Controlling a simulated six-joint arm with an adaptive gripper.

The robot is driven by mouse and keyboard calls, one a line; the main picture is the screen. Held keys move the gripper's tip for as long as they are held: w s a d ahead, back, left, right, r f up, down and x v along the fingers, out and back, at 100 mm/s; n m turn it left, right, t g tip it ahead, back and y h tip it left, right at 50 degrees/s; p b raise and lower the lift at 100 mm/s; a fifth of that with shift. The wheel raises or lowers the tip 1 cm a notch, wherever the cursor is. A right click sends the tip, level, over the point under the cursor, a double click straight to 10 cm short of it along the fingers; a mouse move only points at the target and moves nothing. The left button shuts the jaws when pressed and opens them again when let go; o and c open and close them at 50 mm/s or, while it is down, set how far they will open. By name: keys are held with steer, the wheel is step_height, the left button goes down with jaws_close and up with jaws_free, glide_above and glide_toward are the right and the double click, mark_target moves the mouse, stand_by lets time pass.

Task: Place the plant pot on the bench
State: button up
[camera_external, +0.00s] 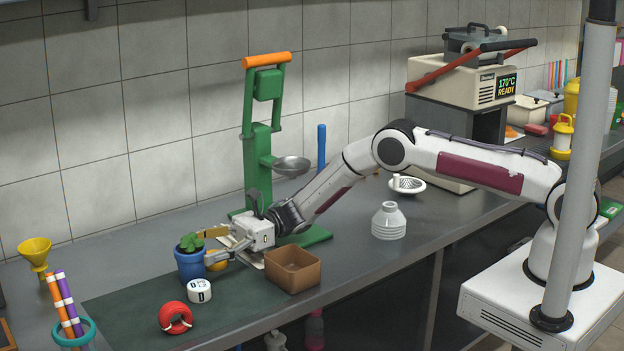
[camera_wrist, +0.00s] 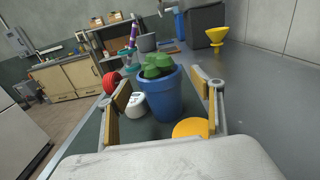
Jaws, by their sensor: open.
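The plant pot (camera_external: 190,265) is blue with a green leafy plant. It stands upright, apparently on the dark green mat on the grey bench (camera_external: 420,240). My gripper (camera_external: 208,246) is open beside the pot, its fingers reaching towards it from the right. In the wrist view the pot (camera_wrist: 164,95) shows between the two spread fingers of my gripper (camera_wrist: 163,92). I cannot tell whether either finger touches it. The lower part of the pot is partly behind a finger in the external view.
A white round timer (camera_external: 199,291) and a red ring-shaped roll (camera_external: 175,318) lie in front of the pot. A yellow-orange round thing (camera_wrist: 190,127) lies close by. A brown box (camera_external: 292,270) and a green press (camera_external: 262,150) stand right. A yellow funnel (camera_external: 36,252) stands left.

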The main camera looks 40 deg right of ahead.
steer(key=d, duration=0.9)
steer(key=shift+o, duration=0.6)
steer(key=shift+a, duration=0.1)
